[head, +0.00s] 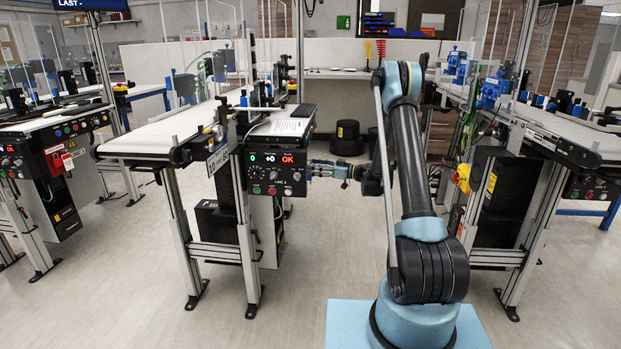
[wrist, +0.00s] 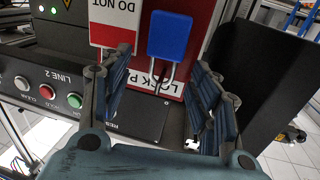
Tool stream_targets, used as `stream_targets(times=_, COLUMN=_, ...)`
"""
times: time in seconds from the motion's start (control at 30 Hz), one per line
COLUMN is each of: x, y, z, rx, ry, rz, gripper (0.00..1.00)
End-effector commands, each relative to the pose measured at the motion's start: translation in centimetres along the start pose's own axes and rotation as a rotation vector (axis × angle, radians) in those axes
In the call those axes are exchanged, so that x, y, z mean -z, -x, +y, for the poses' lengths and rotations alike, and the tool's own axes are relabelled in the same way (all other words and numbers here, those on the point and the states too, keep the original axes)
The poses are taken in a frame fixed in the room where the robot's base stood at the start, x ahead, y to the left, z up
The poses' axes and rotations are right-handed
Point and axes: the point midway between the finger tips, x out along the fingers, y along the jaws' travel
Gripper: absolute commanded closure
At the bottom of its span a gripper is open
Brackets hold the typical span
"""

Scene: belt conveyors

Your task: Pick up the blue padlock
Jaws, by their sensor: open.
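The blue padlock (wrist: 169,36) shows in the wrist view, with its body at the top and its metal shackle below, in front of a red lettered board (wrist: 192,82). A red and white "DO NOT" tag (wrist: 113,25) is just left of it. My gripper (wrist: 162,72) is open, with one finger on each side of the picture and the shackle between them in the picture. Nothing is held, and I cannot tell how deep the padlock is from the fingers. In the head view my gripper (head: 316,170) is at the right side of the middle conveyor's control panel; the padlock cannot be made out there.
The middle control panel (head: 272,172) has a lit display and buttons; a panel marked "LINE 2" (wrist: 45,88) is close left in the wrist view. A dark panel (wrist: 270,75) stands to the right. Conveyors flank me (head: 40,122), (head: 560,125). The floor between is clear.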

Motion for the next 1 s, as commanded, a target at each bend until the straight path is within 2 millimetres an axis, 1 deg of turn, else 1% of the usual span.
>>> stream_targets(times=0.17, x=0.0, y=0.0, z=0.0, rx=0.0, ry=0.0, rz=0.0, gripper=0.44)
stream_targets(times=0.2, x=0.0, y=0.0, z=0.0, rx=0.0, ry=0.0, rz=0.0, gripper=0.53)
stream_targets(times=0.27, x=0.0, y=0.0, z=0.0, rx=0.0, ry=0.0, rz=0.0, gripper=0.66)
stream_targets(times=0.3, x=0.0, y=0.0, z=0.0, rx=0.0, ry=0.0, rz=0.0, gripper=0.75)
stream_targets(times=0.37, x=0.0, y=0.0, z=0.0, rx=0.0, ry=0.0, rz=0.0, gripper=0.89)
stream_targets(times=0.4, x=0.0, y=0.0, z=0.0, rx=0.0, ry=0.0, rz=0.0, gripper=0.92)
stream_targets(times=0.73, x=0.1, y=0.0, z=0.0, rx=0.0, ry=0.0, rz=0.0, gripper=0.92)
stream_targets(times=0.83, x=0.7, y=0.0, z=-0.1, rx=0.001, ry=0.0, rz=0.0, gripper=0.92)
stream_targets(times=0.93, x=1.6, y=0.0, z=-0.2, rx=0.001, ry=0.0, rz=0.0, gripper=0.92)
stream_targets(times=1.0, x=1.5, y=0.9, z=-0.1, rx=0.004, ry=0.0, rz=0.0, gripper=0.93)
